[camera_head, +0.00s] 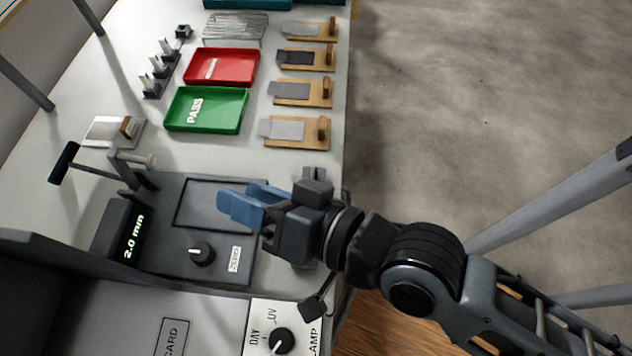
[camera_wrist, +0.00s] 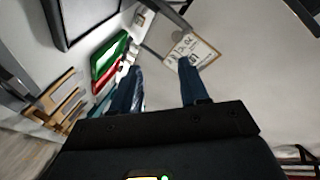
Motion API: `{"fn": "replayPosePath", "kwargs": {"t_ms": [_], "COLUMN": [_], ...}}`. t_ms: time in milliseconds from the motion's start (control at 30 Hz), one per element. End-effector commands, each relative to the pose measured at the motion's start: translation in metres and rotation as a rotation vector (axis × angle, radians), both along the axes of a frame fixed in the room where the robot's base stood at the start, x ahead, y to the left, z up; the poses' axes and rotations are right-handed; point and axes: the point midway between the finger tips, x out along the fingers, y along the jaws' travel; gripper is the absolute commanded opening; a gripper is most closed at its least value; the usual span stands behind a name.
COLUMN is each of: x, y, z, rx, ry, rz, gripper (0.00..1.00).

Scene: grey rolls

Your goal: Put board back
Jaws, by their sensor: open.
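Several tan boards with grey plates and a small upright wooden peg lie in a column along the table's right edge in the head view; the nearest board (camera_head: 297,132) is right of the green tray. The boards also show at the left of the wrist view (camera_wrist: 62,108). A separate pale plate with a brown block (camera_head: 113,131) lies left of the green tray. My gripper (camera_head: 240,204) has blue fingers, is open, and hangs over the dark gauge device. In the wrist view nothing is held between the fingers (camera_wrist: 160,82).
The green PASS tray (camera_head: 206,110) and red tray (camera_head: 222,67) stand beyond the gauge device (camera_head: 225,264), whose display reads 2.0 mm. A black-handled lever (camera_head: 98,172) rises at its left. A wire rack (camera_head: 236,27) and dark upright holders (camera_head: 158,72) stand farther back.

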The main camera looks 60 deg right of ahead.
Motion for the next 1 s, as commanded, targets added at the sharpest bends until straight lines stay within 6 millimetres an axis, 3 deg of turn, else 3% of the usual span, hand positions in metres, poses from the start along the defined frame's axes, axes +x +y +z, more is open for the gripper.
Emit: {"fn": "replayPosePath", "kwargs": {"t_ms": [33,200,400,567,1000], "x": [-0.028,-0.1,-0.146,-0.156,-0.156], "y": [-0.004,-0.033,-0.059,-0.066,-0.066], "z": [-0.009,-0.016,-0.006,-0.001,-0.001], "rx": [-0.091,-0.436,-0.722,-0.801,-0.802], "ry": [0.031,0.068,0.059,0.048,0.048], "rz": [0.016,0.095,0.204,0.239,0.238], "gripper": [0.44,0.44,0.44,0.44,0.44]}}
